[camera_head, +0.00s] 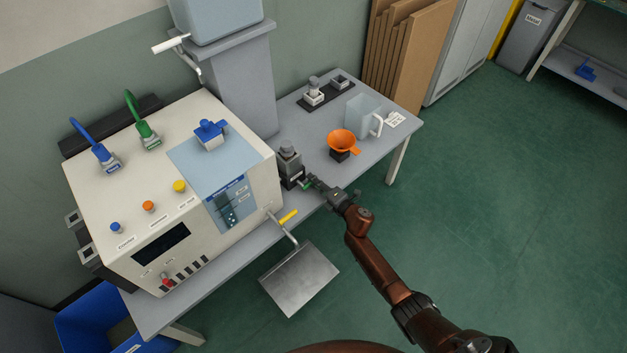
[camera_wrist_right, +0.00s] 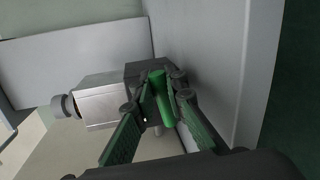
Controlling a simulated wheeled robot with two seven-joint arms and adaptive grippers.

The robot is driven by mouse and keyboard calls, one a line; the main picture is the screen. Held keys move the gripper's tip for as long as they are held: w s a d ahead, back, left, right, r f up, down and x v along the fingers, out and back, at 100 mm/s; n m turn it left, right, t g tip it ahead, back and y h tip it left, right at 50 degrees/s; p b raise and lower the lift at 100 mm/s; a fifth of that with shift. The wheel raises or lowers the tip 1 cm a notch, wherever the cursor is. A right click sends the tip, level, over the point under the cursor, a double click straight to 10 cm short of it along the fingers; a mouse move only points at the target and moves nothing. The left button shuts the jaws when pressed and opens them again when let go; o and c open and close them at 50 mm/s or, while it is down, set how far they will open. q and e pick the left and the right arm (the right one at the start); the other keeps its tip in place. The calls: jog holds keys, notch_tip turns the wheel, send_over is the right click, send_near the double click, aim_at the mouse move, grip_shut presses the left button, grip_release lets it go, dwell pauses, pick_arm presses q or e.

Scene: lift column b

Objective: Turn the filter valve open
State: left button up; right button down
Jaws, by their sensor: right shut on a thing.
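The filter unit (camera_head: 289,157) is a grey block with a dark base, standing on the table just right of the cream machine. Its small green valve handle (camera_head: 306,185) sits low at its front right. My right gripper (camera_head: 311,182) reaches in from the lower right and is at this handle. In the right wrist view, the green handle (camera_wrist_right: 165,102) lies between the two green-padded fingers of my right gripper (camera_wrist_right: 163,98), shut on it. The grey filter body (camera_wrist_right: 105,100) is beside them. The fingers hide part of the handle. My left gripper is not in view.
The cream machine (camera_head: 120,195) carries blue and green hoses and knobs. A yellow-handled lever (camera_head: 288,216) and a metal plate (camera_head: 298,279) stick out at its front. An orange funnel (camera_head: 342,142) and a clear jug (camera_head: 362,116) stand right of the filter. Green floor lies open at right.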

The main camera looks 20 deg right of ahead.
jog(key=shift+f, duration=0.2)
dwell(0.4)
jog(key=c, duration=2)
grip_release()
jog(key=shift+o, duration=0.2)
